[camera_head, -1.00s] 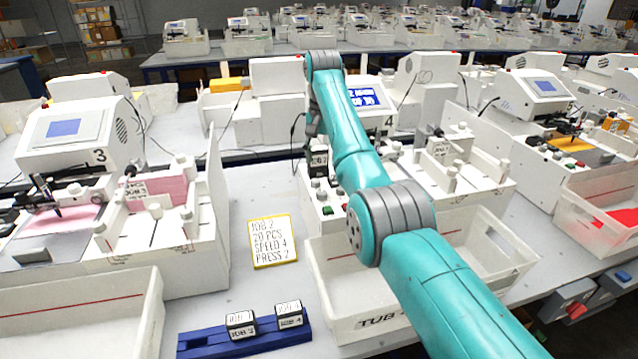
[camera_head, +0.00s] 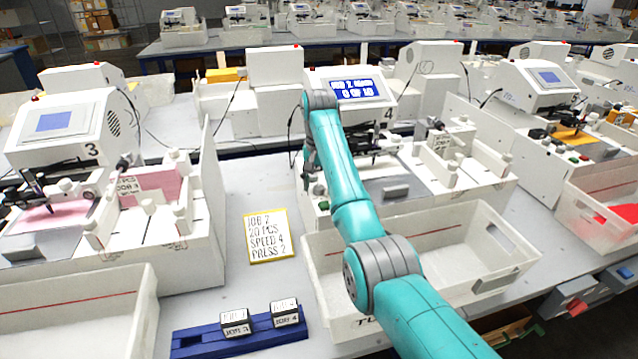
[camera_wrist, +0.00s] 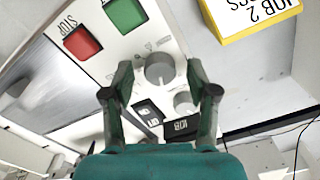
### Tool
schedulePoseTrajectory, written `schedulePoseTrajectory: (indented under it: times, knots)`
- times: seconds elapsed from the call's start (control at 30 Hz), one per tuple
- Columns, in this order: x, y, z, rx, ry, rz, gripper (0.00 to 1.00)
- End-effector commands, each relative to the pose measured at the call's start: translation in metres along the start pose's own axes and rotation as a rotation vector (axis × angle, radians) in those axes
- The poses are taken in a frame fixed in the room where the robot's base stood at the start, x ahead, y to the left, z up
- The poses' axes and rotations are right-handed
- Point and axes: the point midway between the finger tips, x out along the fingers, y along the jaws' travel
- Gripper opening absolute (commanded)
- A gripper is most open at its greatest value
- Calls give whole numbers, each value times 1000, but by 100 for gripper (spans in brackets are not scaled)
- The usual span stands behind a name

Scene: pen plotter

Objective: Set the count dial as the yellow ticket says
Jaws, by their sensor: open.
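The yellow-edged ticket (camera_head: 267,236) lies on the table between the two stations and reads JOB 2, 20 PCS, SPEED 4, PRESS 2. Its corner shows in the wrist view (camera_wrist: 252,18). In the wrist view, a larger grey knob (camera_wrist: 160,70) and a smaller knob (camera_wrist: 184,102) sit on the white panel; I cannot read which is the count dial. My gripper (camera_wrist: 160,76) is open, its fingertips on either side of the larger knob; contact is not clear. In the head view, my arm mostly hides the panel. Station 4's blue screen (camera_head: 358,90) has small, partly unreadable text.
A red STOP button (camera_wrist: 83,43) and a green button (camera_wrist: 126,14) are beside the knobs. A white tub (camera_head: 460,245) stands in front, and a blue rack (camera_head: 200,345) holds two stamped blocks.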

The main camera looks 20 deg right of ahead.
Motion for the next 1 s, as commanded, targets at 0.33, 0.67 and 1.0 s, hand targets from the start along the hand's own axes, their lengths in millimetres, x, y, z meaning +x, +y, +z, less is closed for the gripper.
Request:
schedulePoseTrajectory:
  times: [0.33, 0.67, 1.0]
  knots:
    - [0, 0, 0, 0, 0, 0, 6]
    - [0, 0, 0, 26, 0, 0, 0]
    - [0, 0, 0, 226, -1, 0, 0]
